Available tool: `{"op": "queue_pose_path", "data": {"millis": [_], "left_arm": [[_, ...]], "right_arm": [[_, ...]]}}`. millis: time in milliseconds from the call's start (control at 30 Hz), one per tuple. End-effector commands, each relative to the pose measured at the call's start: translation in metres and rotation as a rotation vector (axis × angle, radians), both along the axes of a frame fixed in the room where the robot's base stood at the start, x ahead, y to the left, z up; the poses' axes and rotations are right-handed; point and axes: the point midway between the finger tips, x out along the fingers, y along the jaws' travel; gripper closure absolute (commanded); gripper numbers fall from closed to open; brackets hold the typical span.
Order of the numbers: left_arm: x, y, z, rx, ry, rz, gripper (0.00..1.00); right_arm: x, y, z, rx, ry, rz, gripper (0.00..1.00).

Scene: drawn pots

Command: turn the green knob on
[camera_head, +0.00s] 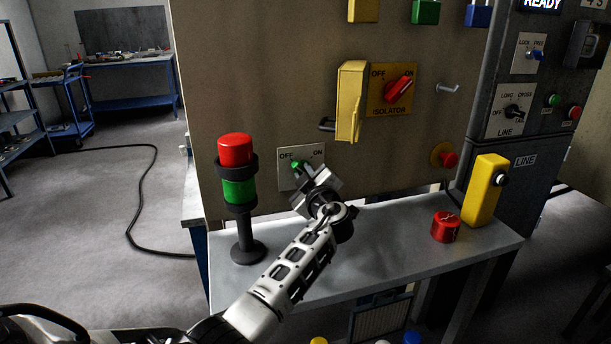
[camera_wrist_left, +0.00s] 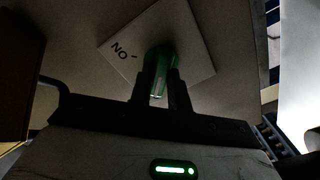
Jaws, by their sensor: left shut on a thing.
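The green knob (camera_head: 296,164) sits on a pale plate (camera_head: 286,181) marked OFF at the left and ON at the right, low on the panel. My left gripper (camera_head: 307,175) is at the plate and covers part of the knob. In the left wrist view the green knob (camera_wrist_left: 158,62) is between the two dark fingers (camera_wrist_left: 157,88), which are shut on it. The ON mark with a short dash shows beside it there; the OFF mark is not visible. I cannot tell exactly where the knob points. My right gripper is not in view.
A red and green signal lamp (camera_head: 238,190) stands on the shelf (camera_head: 385,238), left of my left arm. A yellow cover (camera_head: 351,100) and red isolator knob (camera_head: 398,88) are above. A red round object (camera_head: 446,227) and yellow box (camera_head: 484,192) stand at the right.

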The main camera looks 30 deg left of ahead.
Motion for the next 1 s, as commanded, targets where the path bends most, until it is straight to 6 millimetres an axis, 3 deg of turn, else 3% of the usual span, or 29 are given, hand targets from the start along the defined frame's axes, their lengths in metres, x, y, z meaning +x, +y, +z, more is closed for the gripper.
{"op": "queue_pose_path", "data": {"millis": [367,1000], "left_arm": [[0.0,0.0,-0.004,0.089,0.1,0.001,1.0],[0.002,-0.002,-0.001,0.468,0.549,0.002,1.0]], "right_arm": [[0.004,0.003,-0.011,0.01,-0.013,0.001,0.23],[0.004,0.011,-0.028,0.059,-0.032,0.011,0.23]]}}
